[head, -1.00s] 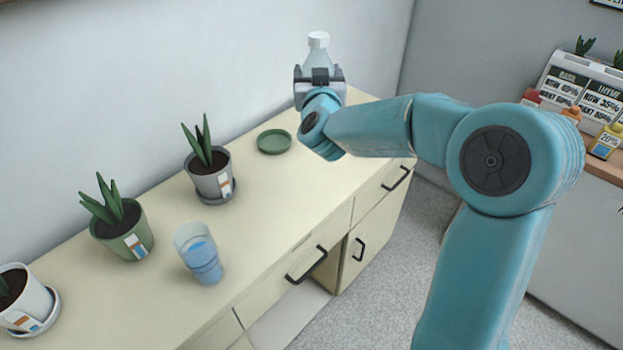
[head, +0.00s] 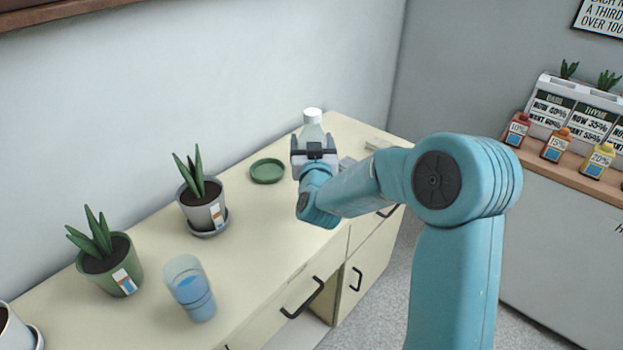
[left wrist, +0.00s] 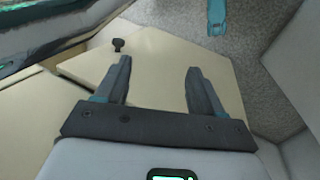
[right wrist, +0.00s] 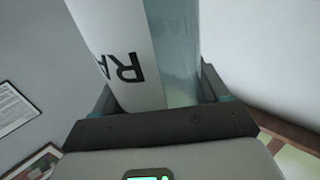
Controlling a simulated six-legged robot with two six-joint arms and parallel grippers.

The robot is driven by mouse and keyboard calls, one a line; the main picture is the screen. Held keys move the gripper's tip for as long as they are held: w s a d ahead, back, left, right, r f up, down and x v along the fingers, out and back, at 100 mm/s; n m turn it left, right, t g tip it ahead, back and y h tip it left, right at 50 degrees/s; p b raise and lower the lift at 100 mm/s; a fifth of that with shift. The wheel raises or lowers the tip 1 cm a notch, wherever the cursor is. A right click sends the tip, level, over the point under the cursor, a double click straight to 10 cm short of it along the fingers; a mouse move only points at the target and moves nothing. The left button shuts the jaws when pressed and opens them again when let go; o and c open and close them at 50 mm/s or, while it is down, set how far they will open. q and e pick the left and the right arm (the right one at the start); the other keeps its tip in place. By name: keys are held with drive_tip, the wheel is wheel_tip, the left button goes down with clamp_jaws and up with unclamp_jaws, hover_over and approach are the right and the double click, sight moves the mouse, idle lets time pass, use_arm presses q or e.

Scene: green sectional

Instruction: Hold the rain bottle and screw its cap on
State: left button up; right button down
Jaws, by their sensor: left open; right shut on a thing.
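The rain bottle (head: 312,133) is clear and upright above the far end of the counter in the head view. A white cap (head: 313,115) sits on top of its neck; I cannot tell how tight it is. My right gripper (head: 316,158) is shut around the bottle's body. In the right wrist view the bottle (right wrist: 130,72) fills the space between the fingers, with part of its label lettering showing; the cap is out of that view. My left gripper (left wrist: 157,72) is open and empty in the left wrist view, and is not in the head view.
On the cream counter (head: 255,240) stand a glass of blue water (head: 190,290), potted plants (head: 203,204) and an empty green saucer (head: 267,171). A grey wall runs behind. Small bottles (head: 556,146) stand on a shelf at right. The counter between glass and saucer is clear.

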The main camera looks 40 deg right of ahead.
wheel_tip(320, 180, down, 5)
drive_tip(key=shift+f, duration=0.25)
drive_tip(key=shift+w+f, duration=0.1)
drive_tip(key=shift+f, duration=1.75)
drive_tip(key=shift+f+b, duration=0.15)
drive_tip(key=shift+b, duration=0.2)
unclamp_jaws()
drive_tip(key=shift+a+r+p, duration=0.1)
drive_tip(key=shift+r+p, duration=0.1)
drive_tip(key=shift+p, duration=0.15)
drive_tip(key=b+v, duration=0.2)
drive_tip(key=v, duration=1)
